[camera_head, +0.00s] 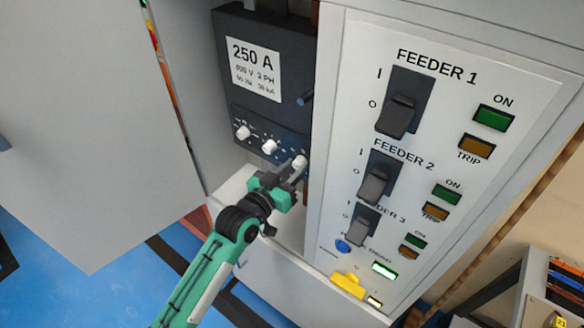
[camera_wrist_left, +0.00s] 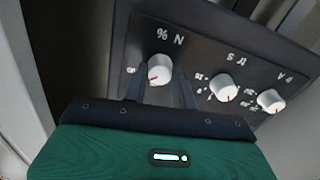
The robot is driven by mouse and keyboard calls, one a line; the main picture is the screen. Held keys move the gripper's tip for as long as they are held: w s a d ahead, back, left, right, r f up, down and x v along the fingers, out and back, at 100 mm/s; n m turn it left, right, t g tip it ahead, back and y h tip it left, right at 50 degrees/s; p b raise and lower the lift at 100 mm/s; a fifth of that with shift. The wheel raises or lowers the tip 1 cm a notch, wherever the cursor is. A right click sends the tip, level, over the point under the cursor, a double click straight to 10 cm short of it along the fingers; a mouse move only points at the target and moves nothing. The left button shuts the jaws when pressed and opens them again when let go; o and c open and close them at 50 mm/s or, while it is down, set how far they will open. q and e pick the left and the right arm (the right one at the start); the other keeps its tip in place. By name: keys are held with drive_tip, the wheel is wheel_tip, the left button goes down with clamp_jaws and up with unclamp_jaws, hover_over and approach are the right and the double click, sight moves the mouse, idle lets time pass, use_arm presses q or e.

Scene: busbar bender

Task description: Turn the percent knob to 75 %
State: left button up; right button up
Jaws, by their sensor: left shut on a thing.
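The percent knob (camera_wrist_left: 158,68) is the white knob beside the "% N" lettering on a dark breaker panel. Its red mark points to the lower left in the left wrist view. The scale there is too small to read. In the head view it is the rightmost white knob (camera_head: 300,161) of the row. My left gripper (camera_head: 291,169) reaches it from below, and its fingers are shut on the knob. In the left wrist view the dark fingers (camera_wrist_left: 160,88) stand on either side of the knob. My right gripper is not in view.
Two more white knobs, a middle one (camera_head: 269,146) and an outer one (camera_head: 242,132), sit close by on the same panel. The breaker (camera_head: 290,45) has a dark lever (camera_head: 306,98). A feeder panel (camera_head: 345,100) with switches stands right of my gripper. An open cabinet door (camera_head: 80,130) is at left.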

use_arm(q)
drive_tip(key=n+p, duration=0.1)
drive_tip(key=n, duration=0.3)
drive_tip(key=shift+r+n+p, duration=0.1)
drive_tip(key=shift+n+p, duration=0.2)
drive_tip(key=shift+p, duration=0.1)
drive_tip(key=n+p, duration=0.1)
drive_tip(key=n, duration=0.2)
drive_tip(key=shift+n, duration=1)
drive_tip(key=o, duration=1)
